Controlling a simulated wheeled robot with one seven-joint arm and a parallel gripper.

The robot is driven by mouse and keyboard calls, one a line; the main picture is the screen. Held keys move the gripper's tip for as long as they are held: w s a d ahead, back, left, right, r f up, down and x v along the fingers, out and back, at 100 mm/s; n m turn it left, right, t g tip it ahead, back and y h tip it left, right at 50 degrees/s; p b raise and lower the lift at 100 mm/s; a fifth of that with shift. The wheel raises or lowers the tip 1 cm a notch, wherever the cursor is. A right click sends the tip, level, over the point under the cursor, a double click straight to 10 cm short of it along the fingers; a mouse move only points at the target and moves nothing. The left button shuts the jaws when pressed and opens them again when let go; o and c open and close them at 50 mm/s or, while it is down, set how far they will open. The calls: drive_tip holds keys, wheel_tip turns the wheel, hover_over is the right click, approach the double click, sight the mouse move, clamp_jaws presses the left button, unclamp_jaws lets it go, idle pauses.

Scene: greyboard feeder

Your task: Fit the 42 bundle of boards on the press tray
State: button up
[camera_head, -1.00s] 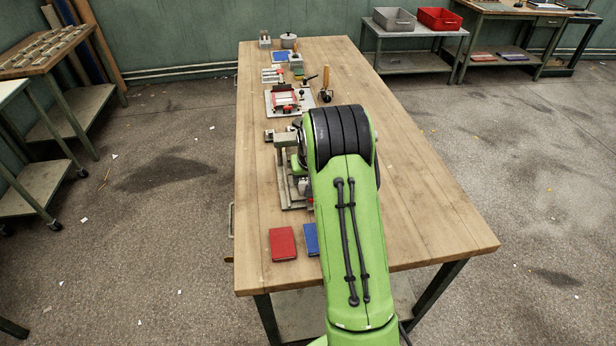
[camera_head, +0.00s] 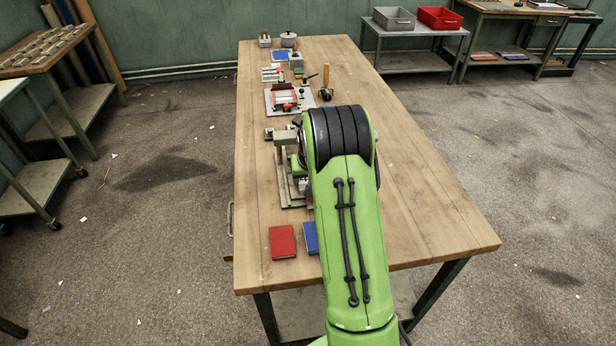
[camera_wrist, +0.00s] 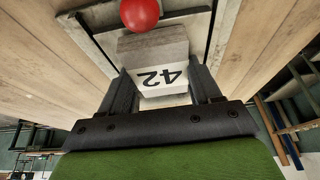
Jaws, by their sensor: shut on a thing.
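The grey bundle of boards with a white label marked 42 (camera_wrist: 155,48) is in the wrist view, its number upside down. My gripper (camera_wrist: 161,78) is shut on it, one dark finger at each side. A grey metal plate (camera_wrist: 198,20), apparently part of the press, lies just beyond and below the bundle. I cannot tell whether the bundle touches it. A red ball knob (camera_wrist: 140,12) shows in front of the bundle's far end. In the head view the metal press (camera_head: 289,190) stands on the bench, partly hidden by my arm, which also hides the bundle and most of the gripper.
A red book (camera_head: 283,242) and a blue book (camera_head: 311,238) lie near the bench's front edge. A red clamping fixture (camera_head: 285,98), a wooden-handled tool (camera_head: 326,85) and smaller items stand farther back. The bench's right side (camera_head: 420,200) is clear.

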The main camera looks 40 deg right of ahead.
idle(0.4)
drive_tip(key=o, duration=1.1)
drive_tip(key=shift+o, duration=0.2)
drive_tip(key=p+v, duration=0.2)
drive_tip(key=v, duration=1.3)
drive_tip(key=shift+s+r+p, duration=0.2)
drive_tip(key=shift+r+p, duration=0.05)
drive_tip(key=shift+p, duration=0.1)
